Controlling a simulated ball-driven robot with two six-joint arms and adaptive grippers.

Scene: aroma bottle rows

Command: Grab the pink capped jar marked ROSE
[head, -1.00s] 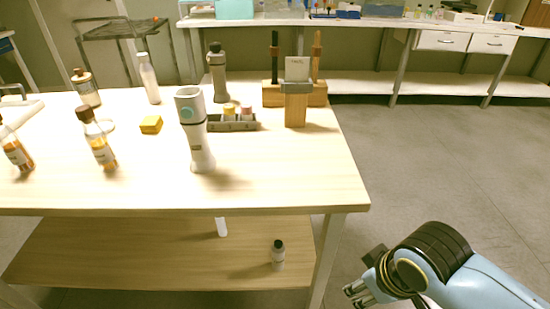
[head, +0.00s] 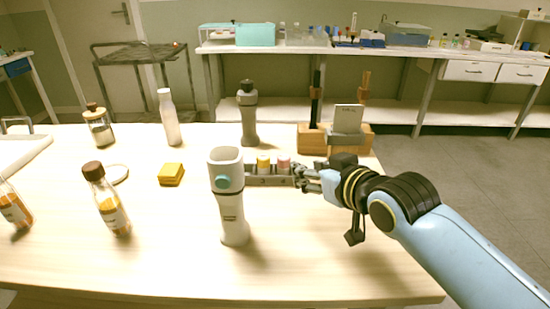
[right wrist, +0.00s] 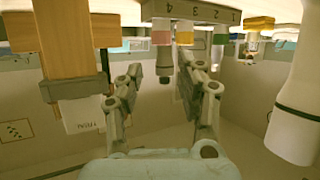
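A jar with a pink cap (head: 284,163) stands in a small grey rack (head: 256,181) on the wooden table. No ROSE lettering is readable. A jar with a yellow cap (head: 263,162) stands just left of it. My right gripper (head: 304,176) is close to the rack's right end, fingers pointing left at the pink-capped jar. In the right wrist view, which is upside down, the gripper (right wrist: 160,66) has its fingers spread and empty, with the pink cap (right wrist: 161,38) ahead between them. A yellow cap (right wrist: 185,38) and a green cap (right wrist: 220,36) show beside it. My left gripper is not in view.
A wooden holder (head: 312,140) with a card stands right behind my right gripper. A grey-white device (head: 231,205) stands in front of the rack. A grey bottle (head: 248,115) is behind it. A yellow block (head: 171,174) and amber bottles are to the left.

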